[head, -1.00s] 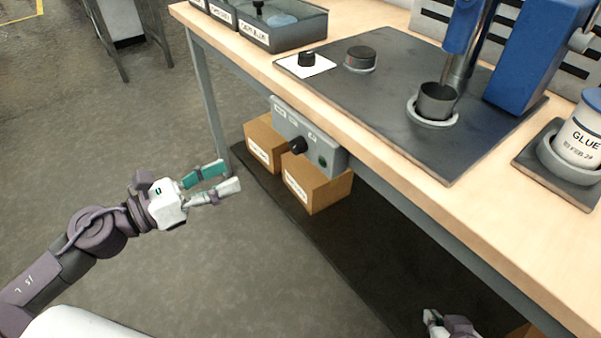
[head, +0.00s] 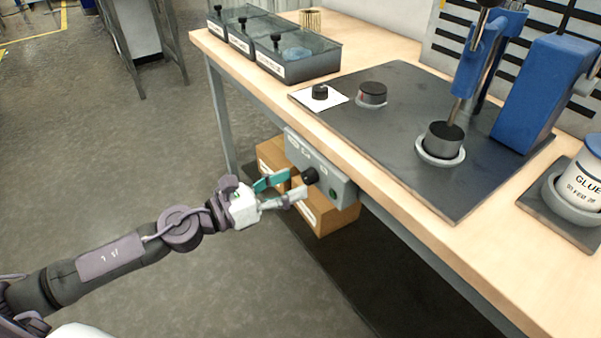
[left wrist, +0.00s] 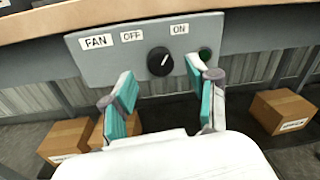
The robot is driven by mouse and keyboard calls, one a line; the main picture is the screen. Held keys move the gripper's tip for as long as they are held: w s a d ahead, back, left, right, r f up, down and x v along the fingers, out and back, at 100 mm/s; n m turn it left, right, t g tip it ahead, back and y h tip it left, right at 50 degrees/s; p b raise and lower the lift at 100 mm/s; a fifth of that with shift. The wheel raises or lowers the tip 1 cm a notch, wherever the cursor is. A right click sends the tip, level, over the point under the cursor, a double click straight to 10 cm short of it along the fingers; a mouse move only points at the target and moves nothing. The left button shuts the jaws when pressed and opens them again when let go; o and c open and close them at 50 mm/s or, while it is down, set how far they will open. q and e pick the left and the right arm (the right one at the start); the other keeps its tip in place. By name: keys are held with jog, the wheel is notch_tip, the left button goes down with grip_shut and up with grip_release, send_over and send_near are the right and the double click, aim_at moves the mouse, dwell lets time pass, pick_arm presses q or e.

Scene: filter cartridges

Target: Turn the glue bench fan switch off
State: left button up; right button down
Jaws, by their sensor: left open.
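The fan switch box (head: 320,167) is a grey panel under the front edge of the bench. Its black knob (head: 309,176) also shows in the left wrist view (left wrist: 160,61), between the OFF label (left wrist: 131,37) and the ON label (left wrist: 179,29). The knob's white mark tilts up and right, toward ON. A green lamp (left wrist: 205,54) sits right of the knob, partly behind a finger. My left gripper (head: 290,185) is open and empty, just in front of the knob, with its fingers to either side. I cannot tell whether they touch it. My right gripper is not in view.
Cardboard boxes (head: 319,213) stand on the dark lower shelf below the switch box. The wooden bench top (head: 379,153) overhangs the panel. On it are lidded bins (head: 300,67), a dark mat (head: 400,90) and a glue pot (head: 585,172).

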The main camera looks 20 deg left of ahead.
aim_at(304, 179)
pick_arm(q)
jog(key=shift+p+x, duration=0.5)
jog(key=shift+x, duration=1)
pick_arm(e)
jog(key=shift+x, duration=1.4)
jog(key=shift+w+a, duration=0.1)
pick_arm(q)
grip_shut()
